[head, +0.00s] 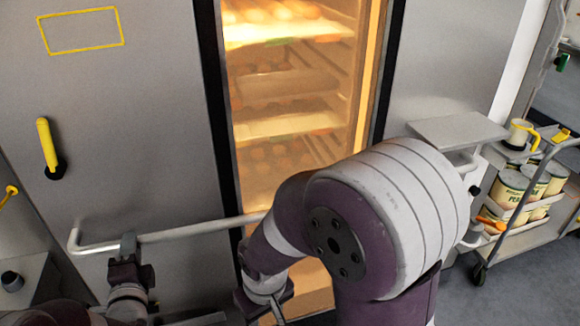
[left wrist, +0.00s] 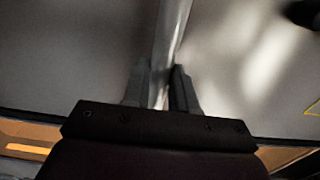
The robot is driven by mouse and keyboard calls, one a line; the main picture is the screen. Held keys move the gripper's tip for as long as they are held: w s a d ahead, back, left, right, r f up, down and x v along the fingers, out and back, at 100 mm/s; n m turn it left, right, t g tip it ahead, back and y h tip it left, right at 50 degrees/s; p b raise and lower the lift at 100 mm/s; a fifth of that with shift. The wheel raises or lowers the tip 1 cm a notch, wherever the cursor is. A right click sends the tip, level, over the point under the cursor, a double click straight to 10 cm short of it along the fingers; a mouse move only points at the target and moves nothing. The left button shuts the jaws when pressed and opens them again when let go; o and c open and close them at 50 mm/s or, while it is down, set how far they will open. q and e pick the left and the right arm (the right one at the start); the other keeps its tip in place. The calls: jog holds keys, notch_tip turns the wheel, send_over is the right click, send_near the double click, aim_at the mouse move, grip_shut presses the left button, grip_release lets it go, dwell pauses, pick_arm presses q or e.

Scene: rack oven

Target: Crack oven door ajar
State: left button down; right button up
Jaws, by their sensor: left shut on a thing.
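The oven door (head: 130,130) is a grey metal front with a tall lit glass window (head: 280,135) framed in black. I cannot tell whether it stands ajar. A horizontal steel bar handle (head: 190,231) crosses its lower part, bent in at the left end. My left gripper (head: 128,244) is shut on this bar near its left end. In the left wrist view the bar (left wrist: 171,35) runs between the two fingers (left wrist: 162,88). My right gripper (head: 264,298) is low in front of the window, apart from the bar; its fingers are too unclear to read.
A yellow lever (head: 47,146) sticks out of the front at the left. A trolley (head: 520,242) with tins (head: 510,188) and a mug (head: 521,134) stands at the right. A grey shelf (head: 458,130) juts out beside the oven. Bare floor shows at the lower right.

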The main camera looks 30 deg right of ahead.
pick_arm(q)
jog(key=shift+n+y, duration=0.3)
jog(key=shift+y, duration=0.1)
jog(key=shift+p+v, duration=0.35)
jog(key=shift+v, duration=1.65)
dwell(1.2)
jog(key=shift+y, duration=0.5)
jog(key=shift+s+a+f+p, duration=0.1)
jog(key=shift+s+p, duration=0.5)
jog(key=shift+s, duration=1.85)
dwell(1.5)
